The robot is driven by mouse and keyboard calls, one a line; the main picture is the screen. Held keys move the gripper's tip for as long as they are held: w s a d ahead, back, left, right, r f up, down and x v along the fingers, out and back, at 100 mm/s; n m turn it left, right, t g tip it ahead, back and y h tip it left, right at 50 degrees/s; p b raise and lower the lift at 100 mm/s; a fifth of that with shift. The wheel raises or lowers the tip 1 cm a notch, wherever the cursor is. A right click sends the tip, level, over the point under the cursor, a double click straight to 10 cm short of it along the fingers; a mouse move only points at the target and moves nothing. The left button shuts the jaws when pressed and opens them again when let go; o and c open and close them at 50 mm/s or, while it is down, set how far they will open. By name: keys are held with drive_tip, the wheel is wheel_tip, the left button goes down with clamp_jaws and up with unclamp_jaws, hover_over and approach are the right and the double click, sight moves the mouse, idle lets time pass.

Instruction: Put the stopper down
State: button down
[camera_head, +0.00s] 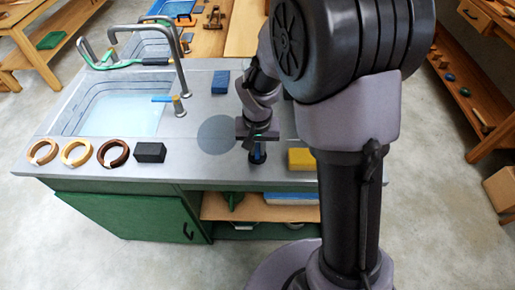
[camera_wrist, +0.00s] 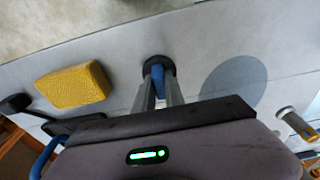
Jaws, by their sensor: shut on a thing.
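The stopper (camera_head: 258,158), a dark disc with a blue grip, is held upright below my gripper (camera_head: 257,145) near the front edge of the grey counter. In the wrist view the two fingers of my gripper (camera_wrist: 158,88) are shut on the blue grip, and the black rim of the stopper (camera_wrist: 153,64) shows beyond them. The stopper is at or just above the counter; I cannot tell whether it touches. A darker grey round patch (camera_head: 216,134) lies flat on the counter to its left; it also shows in the wrist view (camera_wrist: 234,84).
A yellow sponge (camera_head: 301,159) lies right of the stopper. A black block (camera_head: 150,152) and three rings, one of them dark brown (camera_head: 113,154), line the front edge at left. The water-filled sink (camera_head: 120,112) is behind them. A blue block (camera_head: 220,82) lies farther back.

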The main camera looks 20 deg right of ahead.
sight(257, 151)
drive_tip(key=shift+f, duration=0.2)
drive_tip(key=c, duration=1.4)
unclamp_jaws()
drive_tip(key=shift+r, duration=0.1)
wheel_tip(257, 151, up, 12)
drive_tip(key=s+p, duration=0.1)
drive_tip(key=p, duration=0.4)
drive_tip(key=s+a+r+t+y, duration=0.1)
drive_tip(key=s+a+r+t, duration=0.1)
drive_tip(key=s+r, duration=0.5)
drive_tip(key=s+a+r+t+y, duration=0.1)
drive_tip(key=s+a+r+t, duration=0.1)
drive_tip(key=s+r, duration=0.4)
drive_tip(key=s, duration=0.5)
drive_tip(key=shift+r+m, duration=0.35)
drive_tip(key=shift+m, duration=0.05)
drive_tip(key=shift+f, duration=0.1)
